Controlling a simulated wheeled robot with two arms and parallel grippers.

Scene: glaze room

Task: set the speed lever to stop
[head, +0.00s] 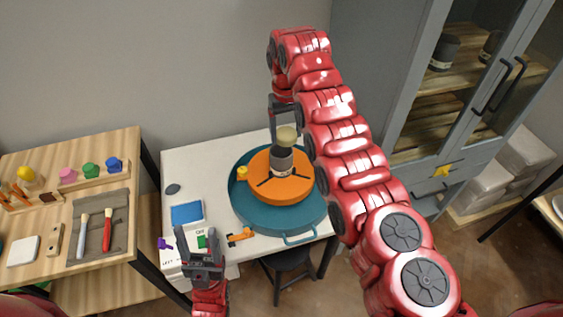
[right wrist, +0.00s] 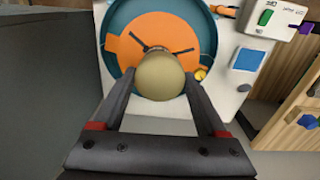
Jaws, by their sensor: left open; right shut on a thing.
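A white control box (head: 172,260) sits at the front left of the white table, partly behind my left gripper (head: 199,248). An orange lever (head: 240,237) sticks out at its right side and looks like the speed lever; it also shows in the right wrist view (right wrist: 224,11). Its stop marking is not readable. A green switch (head: 202,241) and a purple knob (head: 164,243) are on the box. My left gripper is open and empty, left of the orange lever and apart from it. My right gripper (right wrist: 160,98) is shut on a dark pot (head: 281,160) with an olive-beige top, over the orange disc.
The orange disc (head: 262,192) sits in a round teal basin (head: 250,215), with a small yellow knob (head: 242,172) at its edge. A blue pad (head: 187,214) lies behind the box. A wooden tool table (head: 100,225) stands left, a grey cabinet (head: 372,60) right.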

